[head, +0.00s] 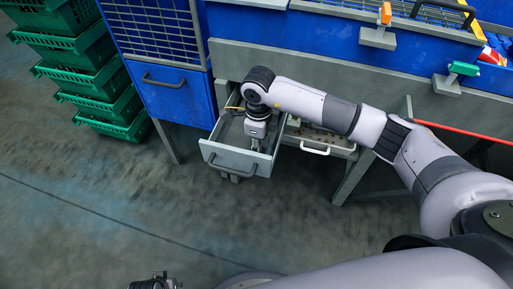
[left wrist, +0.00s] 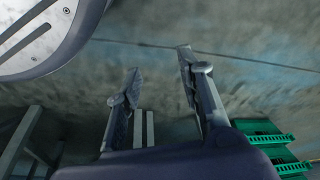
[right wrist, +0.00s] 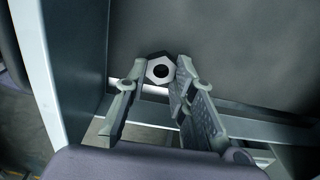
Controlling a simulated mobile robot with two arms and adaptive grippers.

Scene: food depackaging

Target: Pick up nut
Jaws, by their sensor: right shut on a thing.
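The nut (right wrist: 160,70) is a light metal hexagon with a dark hole. In the right wrist view it sits between the fingertips of my right gripper (right wrist: 159,80), which is shut on it. In the head view my right gripper (head: 257,143) reaches down into the open grey drawer (head: 237,159). The nut is hidden there by the arm and gripper. Whether the nut touches the drawer floor I cannot tell. My left gripper (left wrist: 160,72) is open and empty, over the floor. Only a bit of it shows at the bottom edge of the head view.
The drawer's walls stand close around my right gripper. A second drawer (head: 317,143) with a white handle is beside it. A blue cabinet (head: 177,98) stands left, with stacked green crates (head: 95,80) beyond. The floor in front is clear.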

